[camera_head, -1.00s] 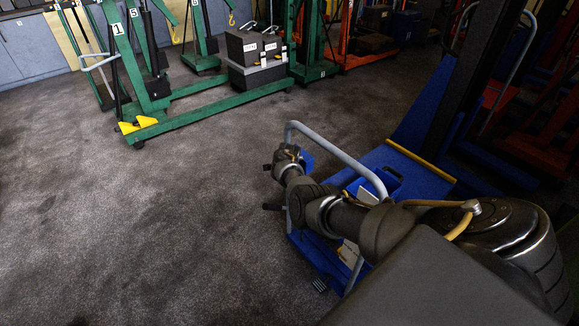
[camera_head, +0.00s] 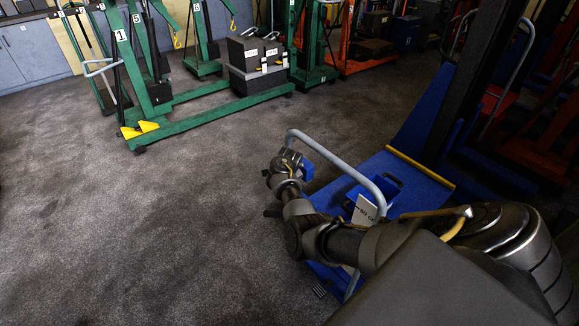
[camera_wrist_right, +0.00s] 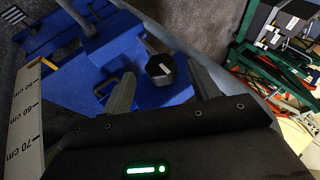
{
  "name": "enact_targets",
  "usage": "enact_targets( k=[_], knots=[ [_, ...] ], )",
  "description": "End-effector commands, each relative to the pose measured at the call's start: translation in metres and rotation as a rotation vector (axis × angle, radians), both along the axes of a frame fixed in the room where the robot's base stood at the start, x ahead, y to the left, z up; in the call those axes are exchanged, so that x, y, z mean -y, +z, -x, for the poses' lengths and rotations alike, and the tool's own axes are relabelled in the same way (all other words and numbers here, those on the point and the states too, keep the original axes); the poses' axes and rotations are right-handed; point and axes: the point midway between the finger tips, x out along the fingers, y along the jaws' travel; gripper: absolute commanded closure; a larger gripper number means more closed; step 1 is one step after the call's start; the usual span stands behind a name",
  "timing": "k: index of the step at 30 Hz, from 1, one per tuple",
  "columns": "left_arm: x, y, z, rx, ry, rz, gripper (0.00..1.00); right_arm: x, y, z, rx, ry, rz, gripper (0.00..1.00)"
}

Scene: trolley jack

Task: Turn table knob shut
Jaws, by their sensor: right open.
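The table knob (camera_wrist_right: 161,68) is a dark faceted knob with a small pale label, seen in the right wrist view in front of the blue lift table (camera_wrist_right: 65,75). My right gripper (camera_wrist_right: 163,85) is open, with one finger on each side of the knob in the picture; I cannot tell whether either touches it. In the head view the blue lift table (camera_head: 424,172) stands at the right with a grey tube handle (camera_head: 345,165). My right arm reaches over it, its wrist beside the handle's upper bend. The knob is not discernible there. My left gripper is not in view.
A white centimetre scale (camera_wrist_right: 27,120) stands at the left of the wrist view. A green crane (camera_head: 215,112) with yellow feet and dark weight boxes (camera_head: 257,62) stands at the back. Open grey floor (camera_head: 130,215) lies to the left.

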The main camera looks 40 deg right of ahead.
Motion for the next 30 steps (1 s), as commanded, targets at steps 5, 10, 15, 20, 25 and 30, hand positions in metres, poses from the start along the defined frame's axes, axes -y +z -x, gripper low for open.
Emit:
enact_targets(
  k=[5, 10, 15, 20, 25, 30],
  knots=[
    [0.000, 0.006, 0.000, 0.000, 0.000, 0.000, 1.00, -0.011, 0.024, 0.012, 0.002, 0.001, 0.002, 0.40],
    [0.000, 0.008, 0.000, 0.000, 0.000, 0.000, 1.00, -0.017, 0.036, 0.019, 0.001, 0.002, 0.002, 0.40],
    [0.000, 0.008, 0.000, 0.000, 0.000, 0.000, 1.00, -0.019, 0.039, 0.021, 0.000, 0.001, 0.000, 0.40],
    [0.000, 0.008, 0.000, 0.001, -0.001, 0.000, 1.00, -0.019, 0.038, 0.021, 0.000, 0.001, 0.000, 0.40],
    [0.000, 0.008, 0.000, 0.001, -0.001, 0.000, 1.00, -0.019, 0.038, 0.021, 0.001, 0.001, 0.001, 0.40],
    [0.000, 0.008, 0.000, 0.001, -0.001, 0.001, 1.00, -0.019, 0.036, 0.021, -0.004, 0.005, 0.004, 0.40]
  ],
)
